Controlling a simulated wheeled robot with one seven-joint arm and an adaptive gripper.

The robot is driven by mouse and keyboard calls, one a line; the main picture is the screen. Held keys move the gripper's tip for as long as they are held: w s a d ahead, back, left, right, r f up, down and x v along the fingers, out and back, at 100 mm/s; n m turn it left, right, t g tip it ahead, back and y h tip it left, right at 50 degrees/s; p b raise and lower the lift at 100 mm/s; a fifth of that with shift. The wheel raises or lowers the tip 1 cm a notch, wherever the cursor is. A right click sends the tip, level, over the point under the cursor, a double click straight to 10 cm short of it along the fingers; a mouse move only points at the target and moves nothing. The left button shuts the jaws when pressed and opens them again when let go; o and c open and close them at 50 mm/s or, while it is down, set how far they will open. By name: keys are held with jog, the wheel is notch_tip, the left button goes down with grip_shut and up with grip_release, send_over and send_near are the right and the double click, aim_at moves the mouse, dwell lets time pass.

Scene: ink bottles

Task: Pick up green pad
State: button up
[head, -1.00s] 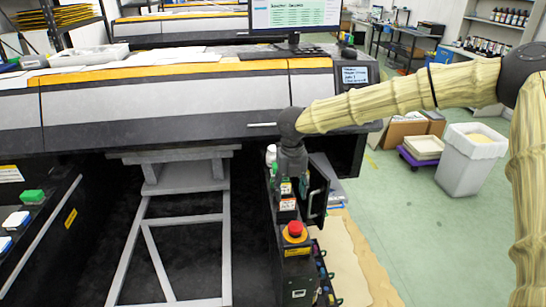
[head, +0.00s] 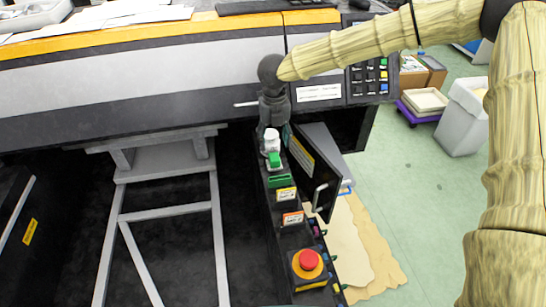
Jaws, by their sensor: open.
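A small green block (head: 275,159), which may be the green pad, sits on the narrow black cabinet top (head: 285,240), just in front of a white bottle-like piece (head: 271,139). A flatter green strip (head: 279,181) lies just nearer to me. My gripper (head: 273,122) points down at the far end of this cabinet, right behind the white piece. It is open; its fingers are small and dark, and I cannot tell whether they touch the white piece. I see nothing held in it.
A red button (head: 308,260) stands at the cabinet's near end, with yellow and orange labels (head: 292,218) behind it. An open dark door (head: 318,165) juts out to the right. The large printer (head: 150,70) spans the back. Green floor (head: 425,190) is free at right.

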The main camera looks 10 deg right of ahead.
aim_at(275, 157)
jog(key=shift+s+f+p, duration=0.35)
jog(key=shift+s+f, duration=0.25)
jog(key=shift+f, duration=0.1)
jog(key=w+f, duration=0.1)
jog(key=f, duration=0.2)
jog(key=shift+w+p, duration=0.35)
jog(key=shift+w, duration=0.05)
jog(key=shift+s+d+f+p, duration=0.1)
jog(key=shift+s+f+p, duration=0.15)
jog(key=shift+f+p, duration=0.25)
jog(key=shift+s+f+p, duration=0.2)
jog(key=shift+f+p, duration=0.2)
jog(key=shift+f, duration=0.15)
jog(key=shift+w+f, duration=0.15)
jog(key=shift+f, duration=0.45)
jog(key=shift+w+f, duration=0.15)
jog(key=shift+f, duration=0.4)
jog(key=shift+s+r, duration=0.1)
jog(key=shift+s, duration=0.05)
jog(key=shift+c, duration=0.4)
jog(key=c, duration=1)
